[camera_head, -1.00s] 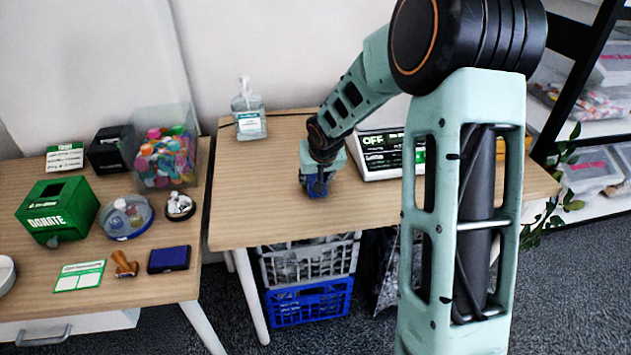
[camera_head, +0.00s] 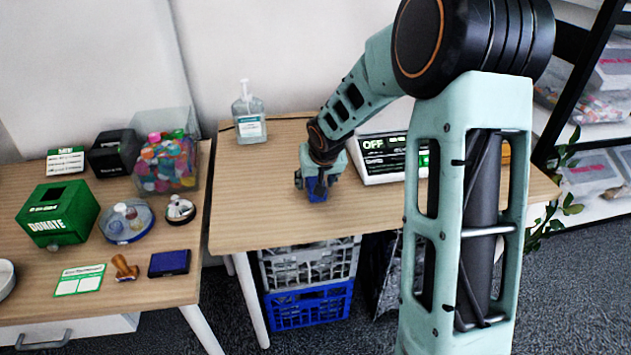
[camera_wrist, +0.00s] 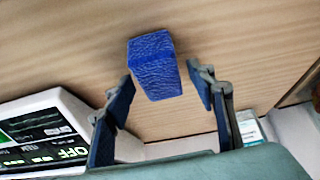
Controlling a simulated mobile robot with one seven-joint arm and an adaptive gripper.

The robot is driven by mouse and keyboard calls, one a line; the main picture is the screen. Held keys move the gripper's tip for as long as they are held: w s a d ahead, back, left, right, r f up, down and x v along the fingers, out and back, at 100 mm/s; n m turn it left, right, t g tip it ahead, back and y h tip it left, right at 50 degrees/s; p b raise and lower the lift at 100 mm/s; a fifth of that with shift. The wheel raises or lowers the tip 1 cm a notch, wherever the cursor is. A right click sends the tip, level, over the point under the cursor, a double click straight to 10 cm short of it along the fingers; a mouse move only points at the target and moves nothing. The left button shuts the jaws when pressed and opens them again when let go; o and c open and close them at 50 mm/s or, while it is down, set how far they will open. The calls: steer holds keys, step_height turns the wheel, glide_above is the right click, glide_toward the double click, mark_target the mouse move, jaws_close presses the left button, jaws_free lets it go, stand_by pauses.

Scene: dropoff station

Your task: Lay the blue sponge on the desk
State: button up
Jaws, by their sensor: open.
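The blue sponge (camera_wrist: 155,66) shows in the wrist view as a textured blue block on the wooden desk (camera_wrist: 60,50). It sits just beyond and between my two spread fingertips, and neither finger appears to touch it. In the head view the sponge (camera_head: 317,190) is partly hidden under my gripper (camera_head: 319,180), low over the middle of the right-hand desk (camera_head: 260,200). My gripper also shows in the wrist view (camera_wrist: 165,88), open, with a finger on each side. Whether the sponge rests fully flat is hard to tell.
A scale with a display (camera_head: 380,155) stands right of my gripper; a sanitizer bottle (camera_head: 249,115) stands at the desk's back left. The desk's left front is clear. Crates (camera_head: 308,305) lie below. The left table holds a green donation box (camera_head: 58,212) and a clear bin (camera_head: 165,165).

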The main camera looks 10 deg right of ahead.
steer(key=p+v, duration=0.3)
steer(key=v, duration=0.8)
steer(key=shift+r, duration=0.1)
